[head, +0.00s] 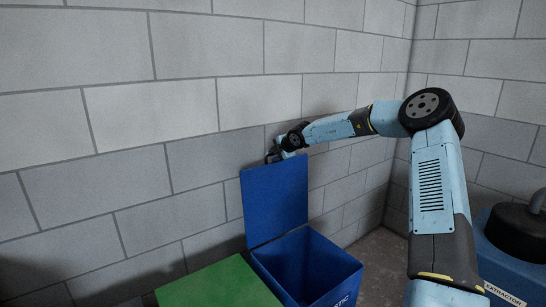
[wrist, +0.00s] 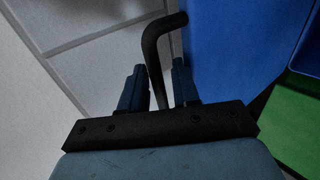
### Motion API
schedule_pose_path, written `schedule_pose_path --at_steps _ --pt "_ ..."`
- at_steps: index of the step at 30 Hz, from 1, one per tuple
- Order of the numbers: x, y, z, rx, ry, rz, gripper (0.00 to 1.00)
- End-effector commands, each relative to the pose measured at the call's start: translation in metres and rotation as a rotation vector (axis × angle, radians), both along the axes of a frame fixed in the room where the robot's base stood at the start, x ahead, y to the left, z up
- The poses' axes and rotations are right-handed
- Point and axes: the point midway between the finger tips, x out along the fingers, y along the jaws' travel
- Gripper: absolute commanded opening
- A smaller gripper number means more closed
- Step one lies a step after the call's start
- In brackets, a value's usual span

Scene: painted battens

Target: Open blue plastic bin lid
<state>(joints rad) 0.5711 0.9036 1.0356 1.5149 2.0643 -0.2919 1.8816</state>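The blue plastic bin (head: 305,265) stands on the floor against the wall, with "STIC" readable on its front. Its blue lid (head: 275,203) stands upright, and the bin's mouth is uncovered. In the wrist view, a black bent bar handle (wrist: 153,52) on the blue lid (wrist: 235,45) passes between the two fingers of my gripper (wrist: 158,80). The fingers are apart, with a small gap beside the bar on the right. The far part of the handle is hidden behind the gripper.
A green lid (head: 220,285) lies flat just left of the blue bin. A block wall (head: 190,100) stands close behind the lid and my gripper. A blue extractor machine (head: 500,255) with a black top is at the right. Some bare floor (head: 382,260) shows between.

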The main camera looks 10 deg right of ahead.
Motion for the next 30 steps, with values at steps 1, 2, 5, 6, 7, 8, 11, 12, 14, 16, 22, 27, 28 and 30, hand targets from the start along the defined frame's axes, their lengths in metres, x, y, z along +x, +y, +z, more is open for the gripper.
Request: schedule_pose_path --at_steps 1,2,5,6,7,8,11,12,14,16,22,27,28,30 --pt "-0.002 -0.003 0.001 -0.002 0.001 -0.002 0.34" --pt "-0.003 -0.004 0.002 -0.002 0.001 -0.002 0.34" --pt "-0.011 -0.009 0.01 -0.003 0.0 -0.002 0.34" --pt "-0.016 -0.011 0.014 -0.003 0.0 -0.002 0.34" --pt "-0.02 -0.011 0.017 -0.003 0.0 0.0 0.34" --pt "-0.023 -0.014 0.021 -0.002 -0.001 -0.001 0.34" --pt "-0.037 -0.021 0.032 -0.002 -0.001 -0.001 0.34" --pt "-0.042 -0.023 0.036 -0.002 -0.001 -0.001 0.34" --pt "-0.049 -0.028 0.042 0.0 0.0 -0.001 0.34" --pt "-0.058 -0.032 0.05 -0.002 -0.001 -0.001 0.34" --pt "-0.079 -0.043 0.068 -0.001 0.0 -0.001 0.34" --pt "-0.091 -0.049 0.077 0.0 0.001 -0.001 0.34" --pt "-0.092 -0.05 0.078 0.0 0.001 -0.001 0.34" --pt "-0.095 -0.052 0.08 0.0 0.001 -0.001 0.34"
